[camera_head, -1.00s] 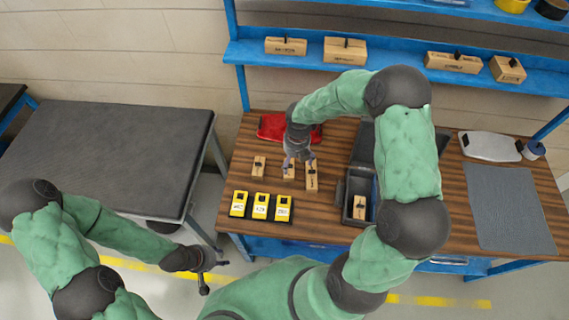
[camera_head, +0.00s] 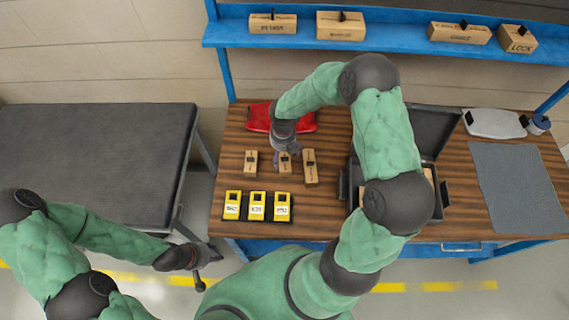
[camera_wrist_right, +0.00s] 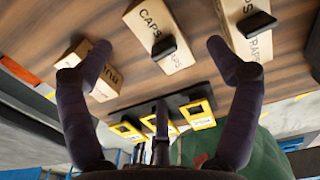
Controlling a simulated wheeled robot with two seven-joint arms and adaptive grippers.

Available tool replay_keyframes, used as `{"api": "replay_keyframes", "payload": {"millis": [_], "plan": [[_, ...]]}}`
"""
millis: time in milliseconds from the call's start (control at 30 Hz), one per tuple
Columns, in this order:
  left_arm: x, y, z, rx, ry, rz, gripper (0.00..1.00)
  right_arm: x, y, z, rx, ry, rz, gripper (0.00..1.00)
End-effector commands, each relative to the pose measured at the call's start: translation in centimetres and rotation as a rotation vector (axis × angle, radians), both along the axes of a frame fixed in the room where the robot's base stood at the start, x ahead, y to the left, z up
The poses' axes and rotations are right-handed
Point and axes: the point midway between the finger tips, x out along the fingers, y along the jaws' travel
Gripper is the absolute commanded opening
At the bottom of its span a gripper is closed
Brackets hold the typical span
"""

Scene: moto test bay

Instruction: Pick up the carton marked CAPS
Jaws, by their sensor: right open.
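The carton marked CAPS (camera_wrist_right: 150,42) is tan with a black tab on top and lies in the middle of a row of three on the wooden bench. In the head view the middle carton (camera_head: 285,168) is partly hidden by my right gripper (camera_head: 287,155). In the wrist view my right gripper (camera_wrist_right: 160,62) is open and empty, with its two fingers spread to either side of the CAPS carton, apart from it. My left gripper (camera_head: 199,272) is low at the left, off the bench; its fingers are too small to read.
A carton (camera_wrist_right: 92,72) with a partly readable label lies left, and one marked STRAPS (camera_wrist_right: 243,28) lies right. Three yellow devices (camera_head: 257,206) sit in front. A red item (camera_head: 259,117) lies behind. A dark open-lidded box (camera_head: 437,135) stands right, partly behind my arm.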

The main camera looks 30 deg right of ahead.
Motion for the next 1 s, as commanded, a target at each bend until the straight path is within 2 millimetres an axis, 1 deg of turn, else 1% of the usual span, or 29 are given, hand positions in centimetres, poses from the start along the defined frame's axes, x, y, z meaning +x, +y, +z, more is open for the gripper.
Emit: {"api": "replay_keyframes", "payload": {"millis": [33, 267, 533, 633, 800, 833, 867, 900, 967, 1000], "plan": [[0.0, 0.0, -0.2, 0.000, 0.000, 0.000, 0.40, 0.0, 0.0, -0.7, 0.001, 0.000, -0.001, 0.90], [0.0, 0.0, -0.5, 0.000, 0.000, 0.000, 0.40, 0.1, 0.1, -2.1, 0.000, 0.000, 0.000, 0.90], [0.0, 0.0, -1.5, 0.000, 0.000, 0.000, 0.40, 0.4, 0.2, -5.8, 0.001, 0.000, -0.002, 0.90], [0.0, 0.0, -1.6, 0.000, 0.000, 0.000, 0.40, 0.4, 0.2, -6.3, 0.000, -0.001, -0.001, 0.90], [0.0, 0.0, -1.5, 0.000, 0.000, 0.000, 0.40, 0.4, 0.2, -6.2, 0.000, -0.001, -0.001, 0.90], [0.0, 0.0, -1.5, 0.000, 0.000, 0.000, 0.40, 0.4, 0.2, -6.2, 0.000, -0.001, -0.001, 0.87], [0.0, 0.0, -1.5, 0.000, 0.000, 0.000, 0.40, 0.4, 0.2, -6.2, 0.000, -0.001, -0.001, 0.78], [0.0, 0.0, -1.5, 0.000, 0.000, 0.000, 0.40, 0.4, 0.2, -6.2, 0.000, -0.001, -0.001, 0.67], [0.0, 0.0, -1.5, 0.000, 0.000, 0.000, 0.40, 0.4, 0.2, -6.2, 0.000, -0.001, -0.001, 0.50], [0.0, 0.0, -1.5, 0.000, 0.000, 0.000, 0.40, 0.4, 0.2, -6.2, 0.000, -0.001, -0.001, 0.39]]}}
